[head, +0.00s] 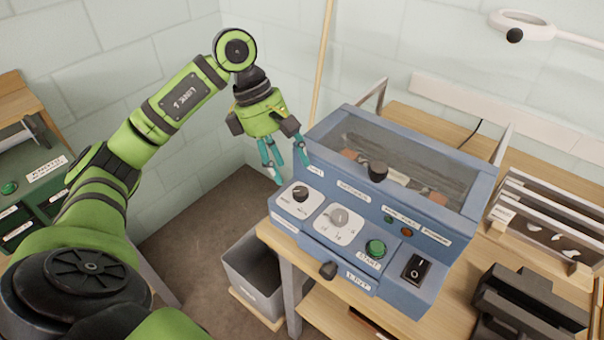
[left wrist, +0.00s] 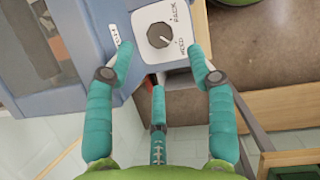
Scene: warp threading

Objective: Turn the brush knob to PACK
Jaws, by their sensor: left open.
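The brush knob (head: 300,194) is a small black dial on a white plate at the left end of the blue machine's (head: 290,232) sloped front panel. In the left wrist view the knob (left wrist: 160,35) has two labels on its right: PACK above and another, seemingly WEED, below. Its pointer seems to face the lower label, but it is small. My left gripper (head: 283,163) is open and empty, above and behind the knob, apart from it. In the left wrist view its teal fingers (left wrist: 160,55) spread either side of the knob plate. My right gripper is out of view.
A grey dial (head: 338,216), green START button (head: 375,249) and black rocker switch (head: 417,269) share the panel. A grey bin (head: 252,272) stands left of the bench. A green cabinet is at far left.

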